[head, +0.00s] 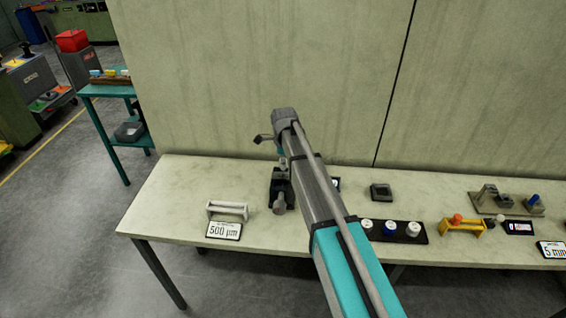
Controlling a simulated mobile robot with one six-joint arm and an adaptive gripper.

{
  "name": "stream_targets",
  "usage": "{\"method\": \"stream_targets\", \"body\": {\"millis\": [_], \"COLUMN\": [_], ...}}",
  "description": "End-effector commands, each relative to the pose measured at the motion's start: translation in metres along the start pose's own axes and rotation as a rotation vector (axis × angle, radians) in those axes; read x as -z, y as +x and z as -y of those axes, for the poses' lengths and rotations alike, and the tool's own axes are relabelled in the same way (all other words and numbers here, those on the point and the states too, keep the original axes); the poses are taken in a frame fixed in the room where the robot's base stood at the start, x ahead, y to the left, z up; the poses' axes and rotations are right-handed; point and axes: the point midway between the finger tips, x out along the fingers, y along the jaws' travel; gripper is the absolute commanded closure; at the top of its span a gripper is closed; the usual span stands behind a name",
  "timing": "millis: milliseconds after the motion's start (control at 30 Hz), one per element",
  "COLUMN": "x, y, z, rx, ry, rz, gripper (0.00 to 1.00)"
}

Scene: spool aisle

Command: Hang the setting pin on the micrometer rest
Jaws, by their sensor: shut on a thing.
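My arm reaches over the table from the bottom and bends down at its far end. My gripper (281,180) is below that bend, small and dark against a dark block on the table. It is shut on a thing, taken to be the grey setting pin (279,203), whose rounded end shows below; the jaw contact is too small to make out. A white rest (228,209) with two end posts stands left of the gripper, behind a "500 µm" label (224,230). A yellow rest (463,228) stands at the right. Which one is the micrometer rest is not certain.
A dark rack (412,237) holds white and blue spools right of my arm, which hides its left end. A dark square block (381,192) is behind it. A grey fixture (505,204) and "5 mm" label (551,249) are farther right. The table's left end is clear.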

Motion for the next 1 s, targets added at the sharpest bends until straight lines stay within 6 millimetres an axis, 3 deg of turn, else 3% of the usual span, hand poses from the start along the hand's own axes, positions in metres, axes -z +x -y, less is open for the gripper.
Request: {"method": "stream_targets", "body": {"millis": [1000], "x": [0.001], "y": [0.030], "z": [0.000], "rx": [0.000], "ry": [0.001], "rz": [0.000], "gripper": [0.96]}}
